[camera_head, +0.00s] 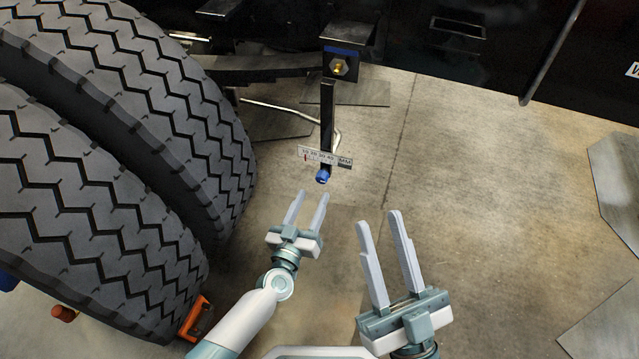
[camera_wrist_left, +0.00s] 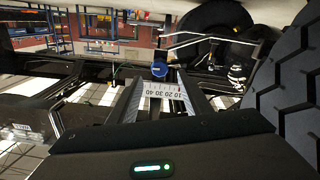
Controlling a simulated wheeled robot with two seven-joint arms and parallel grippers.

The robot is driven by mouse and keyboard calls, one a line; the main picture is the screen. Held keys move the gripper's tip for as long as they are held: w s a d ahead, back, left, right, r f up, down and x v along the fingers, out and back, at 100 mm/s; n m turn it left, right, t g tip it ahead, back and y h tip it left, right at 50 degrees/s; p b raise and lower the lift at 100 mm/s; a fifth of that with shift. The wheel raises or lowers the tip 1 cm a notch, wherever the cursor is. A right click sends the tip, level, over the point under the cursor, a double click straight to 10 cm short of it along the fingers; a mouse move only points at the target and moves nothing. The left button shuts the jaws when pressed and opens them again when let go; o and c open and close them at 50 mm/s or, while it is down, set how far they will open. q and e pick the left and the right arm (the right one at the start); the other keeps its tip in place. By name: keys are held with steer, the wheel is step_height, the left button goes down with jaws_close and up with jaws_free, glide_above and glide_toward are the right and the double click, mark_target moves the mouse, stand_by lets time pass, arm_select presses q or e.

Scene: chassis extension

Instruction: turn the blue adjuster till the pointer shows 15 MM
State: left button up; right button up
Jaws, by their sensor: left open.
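The blue adjuster (camera_head: 323,176) is a small blue knob at the lower end of a black upright bar (camera_head: 327,105), just below a white scale (camera_head: 325,158) marked 10 20 30 40 MM. A small red mark shows near the scale's left end, by the 10; the exact reading is too small to tell. My left gripper (camera_head: 313,193) is open and empty, its fingertips just short of the adjuster. In the left wrist view the adjuster (camera_wrist_left: 160,69) and the upside-down scale (camera_wrist_left: 165,92) show ahead, between the fingers. My right gripper (camera_head: 379,218) is open and empty, further right.
Large black tyres (camera_head: 100,170) fill the left side, close to my left arm. An orange block (camera_head: 196,318) stands at the tyre's foot. The dark chassis (camera_head: 480,60) runs across the top. The concrete floor (camera_head: 490,190) on the right is mostly clear.

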mark_target(320, 181)
arm_select(q)
steer(key=b+x, duration=0.1)
steer(key=x, duration=0.4)
steer(key=shift+w+d, duration=0.1)
steer(key=shift+w, duration=0.15)
steer(key=shift+w+d, duration=0.2)
steer(key=shift+w, duration=0.45)
arm_select(e)
steer(key=shift+w+d+r+t, duration=0.1)
steer(key=shift+d+r+t, duration=0.45)
steer(key=shift+r, duration=0.3)
steer(key=shift+w+d+r+t, duration=0.1)
steer(key=shift+d+r+t, duration=0.35)
steer(key=shift+r+t, duration=0.3)
arm_select(q)
steer(key=c, duration=1)
